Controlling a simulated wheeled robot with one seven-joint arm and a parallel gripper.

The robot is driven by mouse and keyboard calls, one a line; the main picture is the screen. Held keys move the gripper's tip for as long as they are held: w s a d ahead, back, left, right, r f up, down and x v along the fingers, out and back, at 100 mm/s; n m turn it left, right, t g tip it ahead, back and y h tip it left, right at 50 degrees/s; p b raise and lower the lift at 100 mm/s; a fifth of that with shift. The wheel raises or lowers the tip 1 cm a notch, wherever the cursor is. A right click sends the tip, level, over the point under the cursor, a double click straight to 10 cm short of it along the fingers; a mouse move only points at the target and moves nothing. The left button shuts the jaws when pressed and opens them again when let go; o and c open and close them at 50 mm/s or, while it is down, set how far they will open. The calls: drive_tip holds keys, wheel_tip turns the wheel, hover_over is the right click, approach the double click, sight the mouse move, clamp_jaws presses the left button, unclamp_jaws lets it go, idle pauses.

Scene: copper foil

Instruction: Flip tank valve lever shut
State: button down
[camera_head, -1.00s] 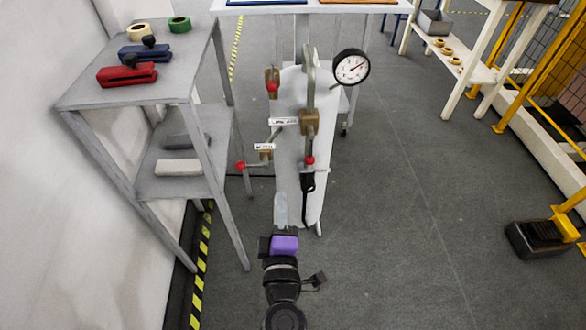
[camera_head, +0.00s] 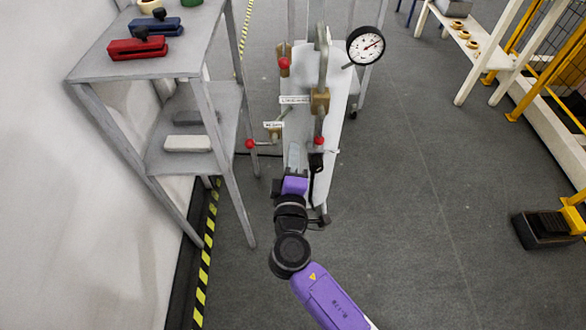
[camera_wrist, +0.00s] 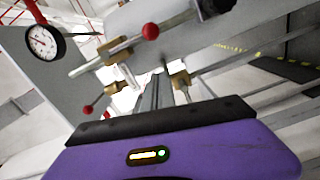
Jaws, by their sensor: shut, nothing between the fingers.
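A pale upright panel (camera_head: 333,125) carries brass valves with red-knobbed levers. One lever knob (camera_head: 284,62) is at the upper left, one (camera_head: 250,144) sticks out at the lower left, and one (camera_head: 318,141) hangs below the middle valve (camera_head: 320,100). Small white labels (camera_head: 294,100) sit by the valves, too blurred to tell which is the tank valve. My gripper (camera_head: 296,148) is shut and empty, in front of the panel between the two lower knobs. In the wrist view its fingers (camera_wrist: 157,90) point toward the valves, with one red knob (camera_wrist: 151,31) above and another (camera_wrist: 88,109) to the left.
A round pressure gauge (camera_head: 366,46) sits at the panel's upper right. A grey shelf unit (camera_head: 90,65) with red and blue tools stands close on the left. A black foot pedal (camera_head: 543,229) lies on the floor at right. Floor right of the panel is clear.

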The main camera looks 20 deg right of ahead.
sight(320, 144)
drive_tip(key=d, duration=0.3)
drive_tip(key=w+d, duration=0.1)
drive_tip(key=shift+w+d+f, duration=0.1)
drive_tip(key=shift+d+f, duration=0.2)
drive_tip(key=shift+f, duration=0.1)
drive_tip(key=shift+d+f+n, duration=0.15)
drive_tip(key=shift+d+n, duration=0.25)
drive_tip(key=shift+n, duration=0.1)
drive_tip(key=shift+s+d+f+n, duration=0.1)
drive_tip(key=shift+s+d+n, duration=0.1)
drive_tip(key=shift+d+n, duration=0.35)
drive_tip(key=shift+s+d+n, duration=0.2)
drive_tip(key=shift+d+n, duration=0.15)
drive_tip(key=shift+n, duration=0.3)
drive_tip(key=s+d+r+n+p, duration=0.1)
drive_tip(key=d+r+n+p, duration=0.2)
drive_tip(key=n, duration=0.4)
drive_tip(key=s+d+r+n+t+p, duration=0.1)
drive_tip(key=d+r+n+p, duration=0.2)
drive_tip(key=n, duration=0.4)
drive_tip(key=shift+s+d+p, duration=0.25)
drive_tip(key=shift+d+p, duration=0.05)
drive_tip(key=shift+d, duration=0.5)
drive_tip(key=shift+d+r, duration=0.1)
drive_tip(key=shift+r, duration=0.05)
